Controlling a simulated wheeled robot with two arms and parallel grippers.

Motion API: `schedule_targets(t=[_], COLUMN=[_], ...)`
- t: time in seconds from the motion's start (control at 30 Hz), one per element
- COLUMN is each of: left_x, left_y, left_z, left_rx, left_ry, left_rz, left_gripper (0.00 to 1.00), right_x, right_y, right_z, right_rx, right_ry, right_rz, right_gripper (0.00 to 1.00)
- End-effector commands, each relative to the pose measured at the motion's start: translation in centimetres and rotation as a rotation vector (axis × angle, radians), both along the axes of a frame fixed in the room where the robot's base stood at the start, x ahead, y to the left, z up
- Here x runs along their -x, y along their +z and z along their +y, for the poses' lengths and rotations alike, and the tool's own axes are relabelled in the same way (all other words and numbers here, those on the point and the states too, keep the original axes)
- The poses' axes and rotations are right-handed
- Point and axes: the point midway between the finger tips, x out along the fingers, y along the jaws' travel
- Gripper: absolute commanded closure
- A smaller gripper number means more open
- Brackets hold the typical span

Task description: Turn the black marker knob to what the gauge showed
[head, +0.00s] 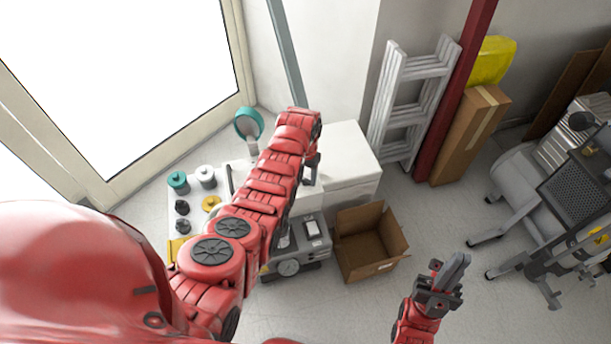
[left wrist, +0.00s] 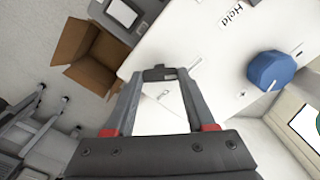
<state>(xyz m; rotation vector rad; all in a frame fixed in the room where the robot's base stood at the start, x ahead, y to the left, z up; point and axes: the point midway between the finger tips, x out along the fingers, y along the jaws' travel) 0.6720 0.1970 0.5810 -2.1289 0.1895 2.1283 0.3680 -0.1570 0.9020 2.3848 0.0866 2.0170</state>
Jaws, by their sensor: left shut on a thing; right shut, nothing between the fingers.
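My left gripper (left wrist: 160,78) is shut on a small dark piece at its fingertips, which looks like the black marker knob (left wrist: 159,72). The knob is on the white panel (left wrist: 205,55), mostly hidden by the fingertips. A white label with blurred writing (left wrist: 165,94) lies between the fingers. In the head view my left gripper (head: 311,172) is over the white cabinet, with my arm hiding the knob. A round gauge (head: 288,267) is on the grey compressor (head: 312,248); its reading is too small to tell. My right gripper (head: 452,275) is shut and empty over the floor.
A blue knob (left wrist: 270,70) and a "Held" label (left wrist: 232,15) are on the panel. An open cardboard box (head: 371,240) stands beside the compressor. A ladder (head: 405,105) leans at the wall. Another machine (head: 570,200) stands at right. Floor between is free.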

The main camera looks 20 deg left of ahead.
Motion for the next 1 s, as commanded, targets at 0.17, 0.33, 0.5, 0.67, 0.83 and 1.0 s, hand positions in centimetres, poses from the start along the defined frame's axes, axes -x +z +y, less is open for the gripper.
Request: schedule_targets(t=[0.17, 0.33, 0.5, 0.67, 0.83, 1.0], left_x=[0.1, 0.1, 0.1, 0.0, 0.0, 0.0], left_y=[-0.1, -0.1, -0.1, 0.0, 0.3, 2.0], left_z=[0.0, 0.0, 0.0, 0.0, 0.0, 0.0], left_rx=[0.001, 0.001, 0.001, 0.0, 0.0, 0.0], left_ry=[0.003, 0.003, 0.002, 0.002, 0.001, 0.001], left_rz=[0.002, 0.002, 0.001, 0.001, -0.001, -0.001], left_gripper=[1.0, 0.4, 0.15, 0.15, 0.15, 0.15], right_x=[0.0, 0.0, 0.0, 0.0, 0.0, 0.0], right_y=[0.0, 0.0, 0.0, 0.0, 0.0, 0.1], right_z=[0.0, 0.0, 0.0, 0.0, 0.0, 0.0], right_rx=[0.0, 0.0, 0.0, 0.0, 0.0, 0.0], right_ry=[0.0, 0.0, 0.0, 0.0, 0.0, 0.0], right_rz=[0.0, 0.0, 0.0, 0.0, 0.0, 0.0], right_gripper=[1.0, 1.0, 1.0, 1.0, 1.0, 1.0])
